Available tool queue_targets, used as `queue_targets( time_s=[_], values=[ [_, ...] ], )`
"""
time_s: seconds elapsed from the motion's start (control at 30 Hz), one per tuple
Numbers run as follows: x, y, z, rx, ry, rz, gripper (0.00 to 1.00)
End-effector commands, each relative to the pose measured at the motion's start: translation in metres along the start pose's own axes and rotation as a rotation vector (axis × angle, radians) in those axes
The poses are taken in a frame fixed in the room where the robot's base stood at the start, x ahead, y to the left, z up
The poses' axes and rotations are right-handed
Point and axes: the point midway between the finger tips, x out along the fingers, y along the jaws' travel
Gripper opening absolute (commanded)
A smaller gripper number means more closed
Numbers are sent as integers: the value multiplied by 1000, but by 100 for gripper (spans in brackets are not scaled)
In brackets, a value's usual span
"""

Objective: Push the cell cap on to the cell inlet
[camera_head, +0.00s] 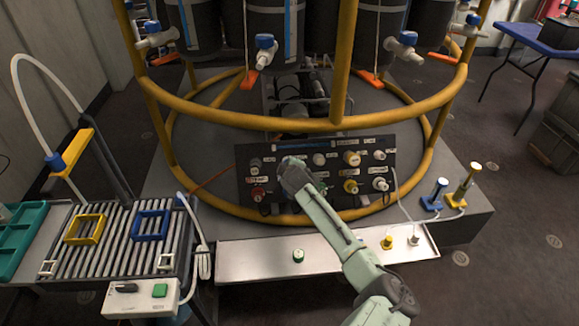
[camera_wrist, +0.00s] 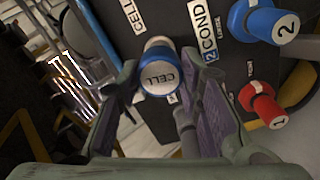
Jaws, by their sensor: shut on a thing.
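The cell cap (camera_wrist: 158,76) is a blue round cap marked CELL, between the two fingers of my gripper (camera_wrist: 156,92) in the wrist view. My gripper is shut on it. A pale cylinder (camera_wrist: 158,43), seemingly the cell inlet, shows just behind the cap's edge, close to the panel's CELL label. I cannot tell whether the cap is seated on it or only in front of it. In the head view my gripper (camera_head: 293,172) is at the left part of the black panel (camera_head: 330,153) and hides the cap and inlet.
A blue knob (camera_wrist: 268,20) marked 2 and a red knob (camera_wrist: 262,100) marked 1 stick out beside my gripper. A yellow ring frame (camera_head: 300,118) passes above the panel. A metal tray (camera_head: 262,262) lies below it. A roller rack (camera_head: 120,235) stands at left.

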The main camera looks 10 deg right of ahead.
Motion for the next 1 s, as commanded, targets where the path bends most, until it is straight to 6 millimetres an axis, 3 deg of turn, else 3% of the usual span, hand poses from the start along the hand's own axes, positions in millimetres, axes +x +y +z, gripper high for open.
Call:
queue_targets(
  time_s=[0.47, 0.5, 0.8, 1.0],
  values=[
    [2, 0, 0, 0, 0, 0, 18],
    [2, 0, 0, 0, 0, 0, 36],
    [2, 0, 0, 0, 0, 0, 56],
    [2, 0, 0, 0, 0, 0, 56]
  ],
)
